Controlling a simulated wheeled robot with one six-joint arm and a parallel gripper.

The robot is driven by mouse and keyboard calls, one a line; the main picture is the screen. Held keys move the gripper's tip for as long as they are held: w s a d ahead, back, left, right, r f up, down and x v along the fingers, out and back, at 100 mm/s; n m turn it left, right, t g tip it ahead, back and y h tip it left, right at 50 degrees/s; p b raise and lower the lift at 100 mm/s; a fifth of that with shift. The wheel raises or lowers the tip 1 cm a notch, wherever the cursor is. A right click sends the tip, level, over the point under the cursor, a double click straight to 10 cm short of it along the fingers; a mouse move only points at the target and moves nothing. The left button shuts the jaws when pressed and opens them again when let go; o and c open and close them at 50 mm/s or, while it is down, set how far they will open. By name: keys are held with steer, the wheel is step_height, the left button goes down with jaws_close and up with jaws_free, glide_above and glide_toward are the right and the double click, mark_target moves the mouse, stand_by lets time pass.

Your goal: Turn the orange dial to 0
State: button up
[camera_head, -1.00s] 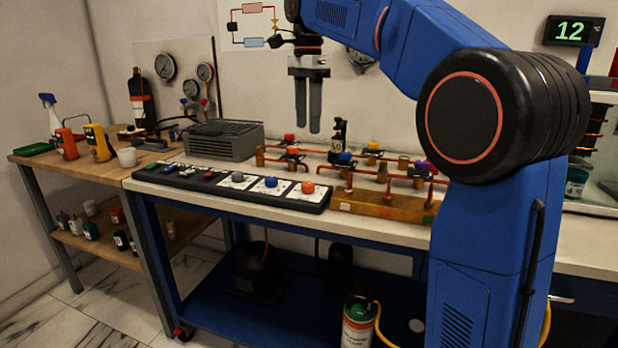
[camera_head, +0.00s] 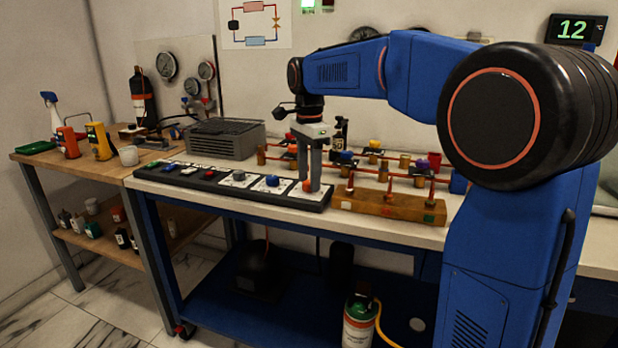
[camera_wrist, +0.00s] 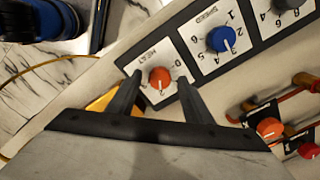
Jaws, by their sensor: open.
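The orange dial (camera_wrist: 159,77) sits on a white labelled plate at the end of the black control panel (camera_head: 222,188). In the wrist view the plate carries a word that looks like "HEAT" and a few numbers. My gripper (camera_wrist: 160,88) is open, with one finger on each side of the dial. I cannot tell whether either finger touches it. In the head view my gripper (camera_head: 311,188) points straight down over the right end of the panel, and the dial (camera_head: 307,186) is mostly hidden by the fingers.
A blue dial (camera_wrist: 221,38) and a grey dial (camera_wrist: 287,4) sit beside the orange one. A wooden block with red pipes and valves (camera_head: 388,204) stands close to the right of the panel. A grey vented box (camera_head: 222,139) is behind the panel.

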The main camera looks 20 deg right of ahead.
steer(key=shift+f, duration=0.3)
steer(key=shift+c, duration=0.7)
steer(key=c, duration=0.9)
